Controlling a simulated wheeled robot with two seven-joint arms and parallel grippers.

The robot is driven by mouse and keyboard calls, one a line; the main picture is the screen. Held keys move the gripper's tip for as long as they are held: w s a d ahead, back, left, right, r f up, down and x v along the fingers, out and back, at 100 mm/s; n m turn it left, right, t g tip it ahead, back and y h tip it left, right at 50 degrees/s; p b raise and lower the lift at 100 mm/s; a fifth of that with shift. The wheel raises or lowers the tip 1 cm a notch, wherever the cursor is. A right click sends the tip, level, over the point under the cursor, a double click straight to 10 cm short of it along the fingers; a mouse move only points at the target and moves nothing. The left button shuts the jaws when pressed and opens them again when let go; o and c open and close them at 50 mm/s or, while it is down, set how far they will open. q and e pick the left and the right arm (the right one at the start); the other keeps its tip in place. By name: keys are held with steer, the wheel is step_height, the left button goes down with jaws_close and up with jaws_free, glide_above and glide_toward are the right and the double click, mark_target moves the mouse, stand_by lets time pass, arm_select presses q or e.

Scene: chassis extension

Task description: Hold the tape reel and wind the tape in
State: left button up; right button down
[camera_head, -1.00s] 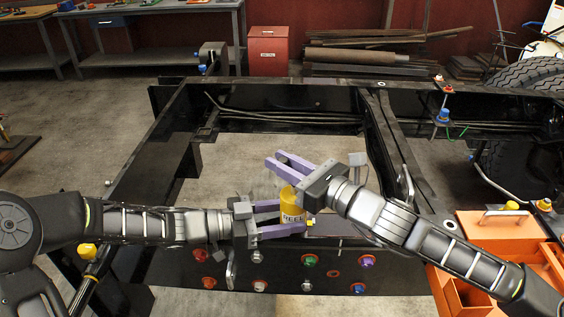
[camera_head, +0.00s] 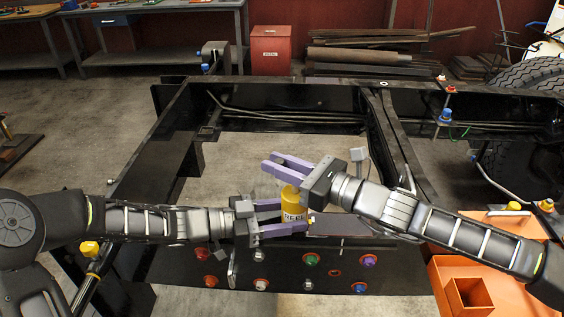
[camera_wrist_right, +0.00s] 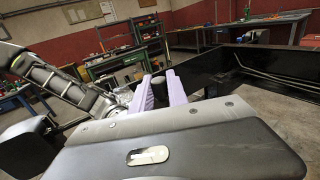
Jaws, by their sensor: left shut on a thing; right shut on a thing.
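The exact part held is hidden behind the fingers. The right fingers also show in the right wrist view (camera_wrist_right: 162,90). The wound-in tape cannot be made out.
The black chassis frame (camera_head: 160,165) surrounds an open middle. Coloured fittings (camera_head: 312,259) line its front beam. An orange toolbox (camera_head: 447,285) stands at the lower right under my right arm. A tyre (camera_head: 530,85) is at the right and a red bin (camera_head: 270,50) at the back.

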arm_select(q)
steer(key=shift+d, duration=0.1)
arm_select(e)
steer(key=shift+a+f+n+g, duration=0.1)
steer(key=shift+f+n+g, duration=0.25)
steer(key=shift+g, duration=0.15)
steer(key=shift+r+n+g+y, duration=0.3)
steer(key=shift+n+g+y, duration=0.2)
steer(key=shift+g, duration=0.2)
steer(key=shift+s+r+n+g+y, duration=0.15)
steer(key=shift+n+g+y, duration=0.15)
steer(key=shift+n+g, duration=0.35)
arm_select(q)
steer(key=shift+f, duration=0.1)
arm_select(e)
steer(key=shift+s+a+r+n+g, duration=0.1)
steer(key=shift+s+n+g, duration=0.3)
steer(key=shift+n+g, duration=0.95)
steer(key=shift+s+a+f+n+g, duration=0.1)
steer(key=shift+s+n+g, duration=0.45)
steer(key=shift+g, duration=1.45)
steer(key=shift+s+a+r+n+g, duration=0.1)
steer(key=shift+s+n+g, duration=0.2)
steer(key=shift+n+g, duration=1.1)
steer(key=shift+m+g, duration=0.3)
steer(key=c, duration=1.3)
jaws_free()
steer(key=shift+d, duration=0.15)
